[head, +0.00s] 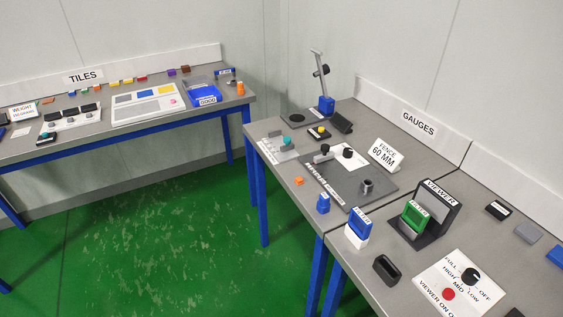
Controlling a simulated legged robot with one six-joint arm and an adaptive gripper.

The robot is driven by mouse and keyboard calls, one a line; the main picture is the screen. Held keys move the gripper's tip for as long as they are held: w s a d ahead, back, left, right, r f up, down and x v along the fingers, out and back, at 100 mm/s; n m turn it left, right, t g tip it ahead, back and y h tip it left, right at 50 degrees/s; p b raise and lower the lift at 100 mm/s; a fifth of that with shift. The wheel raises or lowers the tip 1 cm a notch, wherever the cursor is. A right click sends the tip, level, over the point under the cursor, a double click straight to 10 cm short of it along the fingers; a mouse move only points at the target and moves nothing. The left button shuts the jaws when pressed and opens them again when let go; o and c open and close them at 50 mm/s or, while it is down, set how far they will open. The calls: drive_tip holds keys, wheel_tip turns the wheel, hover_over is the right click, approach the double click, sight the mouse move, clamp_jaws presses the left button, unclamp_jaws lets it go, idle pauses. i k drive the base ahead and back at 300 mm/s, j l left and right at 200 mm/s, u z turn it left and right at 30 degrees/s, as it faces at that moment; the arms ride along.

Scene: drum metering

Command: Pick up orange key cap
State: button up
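A small orange block (299,181) lies on the grey top of the gauges table (283,208), close to its left edge. It has the colour and size of a key cap, with bare table around it. A second orange piece (240,89) stands at the right end of the tiles table (90,135), beside the blue bin. I cannot tell for sure from this view which one is the key cap. My gripper is not in view.
Near the orange block are a white fixture with a teal knob (283,145), a dark grey plate (350,183) and a blue block (323,204). A blue-and-white stamp-like piece (358,230) and a viewer (432,205) stand farther right. Green floor (170,235) between the tables is clear.

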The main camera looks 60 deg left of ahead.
sight(299, 181)
drive_tip(key=j, duration=1.35)
drive_tip(key=k+j, duration=0.1)
drive_tip(key=j, duration=1.2)
drive_tip(key=k+j, duration=0.1)
drive_tip(key=j, duration=1.25)
